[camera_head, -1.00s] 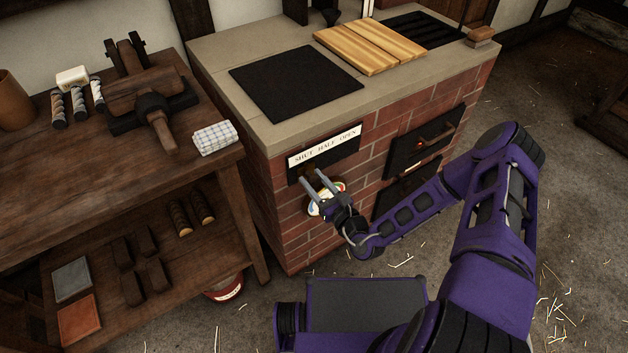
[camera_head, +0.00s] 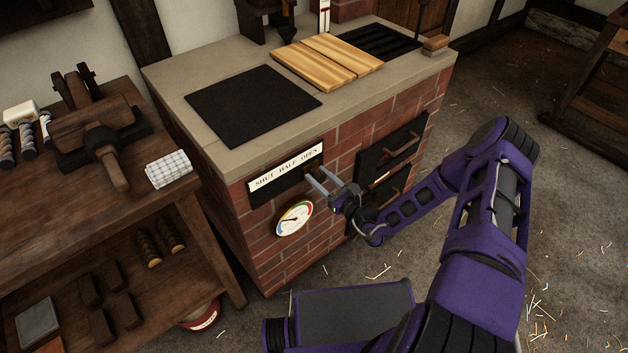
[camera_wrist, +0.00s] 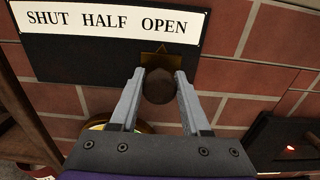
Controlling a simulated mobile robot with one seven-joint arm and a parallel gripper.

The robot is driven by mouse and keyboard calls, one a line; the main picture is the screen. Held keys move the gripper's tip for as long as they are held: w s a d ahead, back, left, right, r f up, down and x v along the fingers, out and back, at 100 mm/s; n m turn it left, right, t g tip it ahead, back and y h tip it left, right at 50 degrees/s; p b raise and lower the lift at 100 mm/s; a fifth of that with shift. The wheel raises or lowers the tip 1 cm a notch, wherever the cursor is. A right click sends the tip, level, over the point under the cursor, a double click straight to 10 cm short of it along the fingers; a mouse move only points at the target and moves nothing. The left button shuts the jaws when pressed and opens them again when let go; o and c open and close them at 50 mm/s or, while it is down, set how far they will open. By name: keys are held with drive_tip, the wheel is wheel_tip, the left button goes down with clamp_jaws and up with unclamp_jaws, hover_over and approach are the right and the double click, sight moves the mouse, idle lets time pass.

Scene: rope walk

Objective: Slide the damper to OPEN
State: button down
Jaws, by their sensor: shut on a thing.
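The damper's dark round knob (camera_wrist: 158,86) sits between the two fingers of my gripper (camera_wrist: 160,92), which is shut on it. A brass pointer (camera_wrist: 162,58) above the knob stands under the word OPEN on the white label (camera_wrist: 110,22). In the head view, the label (camera_head: 286,169) is on a dark plate on the brick stove front, and my gripper (camera_head: 318,180) reaches the plate's right end. The knob is small and partly hidden there.
A round gauge (camera_head: 294,219) is on the bricks below the plate. Stove doors with handles (camera_head: 391,158) are to the right, close to my forearm. A wooden workbench (camera_head: 110,215) with tools stands at the left. Straw litters the floor.

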drive_tip(key=shift+w+d, duration=0.2)
drive_tip(key=shift+d, duration=0.1)
drive_tip(key=shift+c, duration=2)
unclamp_jaws()
drive_tip(key=shift+s, duration=0.1)
drive_tip(key=p+v, duration=0.1)
drive_tip(key=v, duration=1.6)
drive_tip(key=shift+s+d, duration=0.1)
drive_tip(key=shift+s, duration=0.05)
